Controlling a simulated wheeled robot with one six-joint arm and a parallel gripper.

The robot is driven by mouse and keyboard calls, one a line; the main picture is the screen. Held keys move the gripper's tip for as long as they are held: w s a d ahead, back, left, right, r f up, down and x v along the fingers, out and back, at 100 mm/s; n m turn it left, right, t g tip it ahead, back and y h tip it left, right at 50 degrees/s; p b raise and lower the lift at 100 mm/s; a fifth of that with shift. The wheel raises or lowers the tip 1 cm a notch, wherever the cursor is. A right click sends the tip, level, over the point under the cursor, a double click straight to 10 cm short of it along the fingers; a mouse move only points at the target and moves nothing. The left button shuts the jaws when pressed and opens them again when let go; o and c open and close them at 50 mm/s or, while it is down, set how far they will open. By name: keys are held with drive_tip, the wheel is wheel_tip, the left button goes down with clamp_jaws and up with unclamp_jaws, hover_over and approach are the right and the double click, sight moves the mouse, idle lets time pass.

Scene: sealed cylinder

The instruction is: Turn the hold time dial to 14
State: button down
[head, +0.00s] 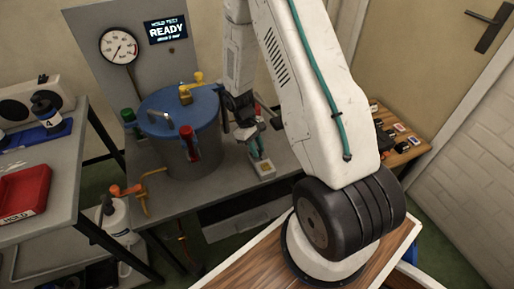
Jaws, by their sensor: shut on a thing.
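My gripper (258,153) points down at the front of the grey bench, right of the blue-lidded cylinder (181,115). Its fingers are shut just above a small pale box (263,169) with a yellowish top. The small thing between the fingers is mostly hidden, and I cannot make out its shape. No dial marking or number can be read there. A dark display (167,29) on the back panel reads READY. A round white gauge (120,46) hangs left of the display.
The cylinder carries yellow (190,86), red (190,147) and green (130,121) handles. A red HOLD tray (24,192) lies on the left table. A wooden table (408,152) with small items is at right.

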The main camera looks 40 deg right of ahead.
drive_tip(key=shift+m, duration=0.4)
drive_tip(key=m+y, duration=0.1)
drive_tip(key=m, duration=0.2)
drive_tip(key=shift+d, duration=0.2)
drive_tip(key=shift+m+y, duration=0.9)
drive_tip(key=shift+m, duration=0.9)
drive_tip(key=c, duration=1.2)
unclamp_jaws()
drive_tip(key=shift+c, duration=0.2)
drive_tip(key=shift+r, duration=0.1)
drive_tip(key=v, duration=0.7)
drive_tip(key=shift+w+r, duration=0.15)
drive_tip(key=shift+r, duration=0.15)
